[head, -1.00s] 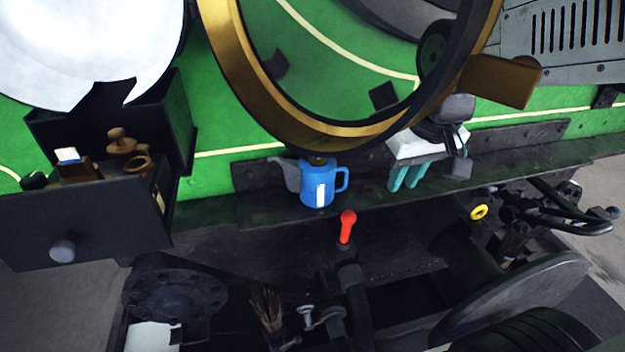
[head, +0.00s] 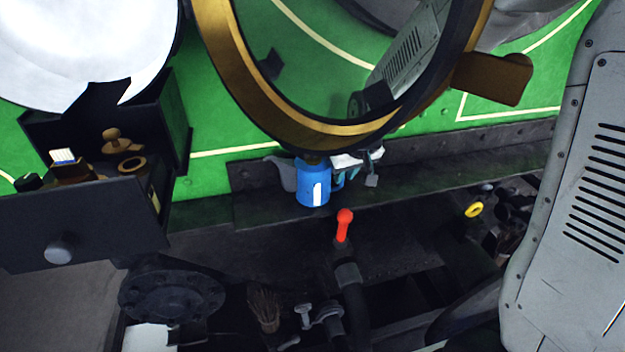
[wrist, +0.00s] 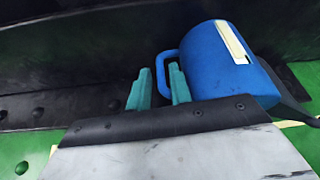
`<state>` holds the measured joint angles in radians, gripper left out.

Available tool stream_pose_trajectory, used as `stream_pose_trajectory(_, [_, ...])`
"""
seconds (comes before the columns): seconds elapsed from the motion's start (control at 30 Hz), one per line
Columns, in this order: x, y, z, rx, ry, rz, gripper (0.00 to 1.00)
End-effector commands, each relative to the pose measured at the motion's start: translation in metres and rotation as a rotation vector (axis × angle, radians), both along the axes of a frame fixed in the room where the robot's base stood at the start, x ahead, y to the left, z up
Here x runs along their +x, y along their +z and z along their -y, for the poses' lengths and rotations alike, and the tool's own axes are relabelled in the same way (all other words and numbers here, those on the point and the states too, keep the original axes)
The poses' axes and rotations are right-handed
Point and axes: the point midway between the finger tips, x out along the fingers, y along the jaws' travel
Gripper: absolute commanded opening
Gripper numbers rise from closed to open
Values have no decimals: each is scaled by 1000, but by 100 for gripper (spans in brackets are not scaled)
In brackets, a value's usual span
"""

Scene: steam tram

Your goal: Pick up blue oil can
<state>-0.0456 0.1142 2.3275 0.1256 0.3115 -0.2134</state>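The blue oil can (head: 313,185) stands upright on the dark ledge below the brass ring, its grey spout to the left and a white label on its side. In the wrist view the can (wrist: 215,65) lies to the right, its loop handle towards my fingers. My gripper (head: 345,174) is at the can's right side, partly hidden behind it. In the wrist view my gripper's two teal fingers (wrist: 160,88) are apart. The handle's outer bar appears in the gap between them, with the right finger overlapping the loop; whether they touch is unclear.
A red-knobbed lever (head: 343,226) rises in front of the ledge. The large brass ring (head: 300,130) hangs just above the can. An open dark drawer (head: 90,225) with brass parts is at left. A yellow ring (head: 474,210) lies right.

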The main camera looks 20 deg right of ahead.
Motion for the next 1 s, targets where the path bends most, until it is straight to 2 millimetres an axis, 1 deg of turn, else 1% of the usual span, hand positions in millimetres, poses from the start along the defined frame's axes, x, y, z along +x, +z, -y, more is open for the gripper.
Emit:
stream_pose_trajectory(0.03, [3, -8, 0, 0, 0, -3, 21])
stream_pose_trajectory(0.13, [6, -16, -1, 1, 0, -1, 21])
stream_pose_trajectory(0.4, [8, -18, -2, 0, 1, 1, 21])
stream_pose_trajectory(0.43, [8, -18, -2, 1, 1, 1, 15])
stream_pose_trajectory(0.5, [8, -18, -2, 0, 0, 1, 0])
stream_pose_trajectory(0.83, [8, -16, -2, 0, 0, 2, 0])
stream_pose_trajectory(0.93, [9, -8, -2, 1, 0, 5, 0])
stream_pose_trajectory(1.0, [9, 4, -2, 1, 1, 7, 0])
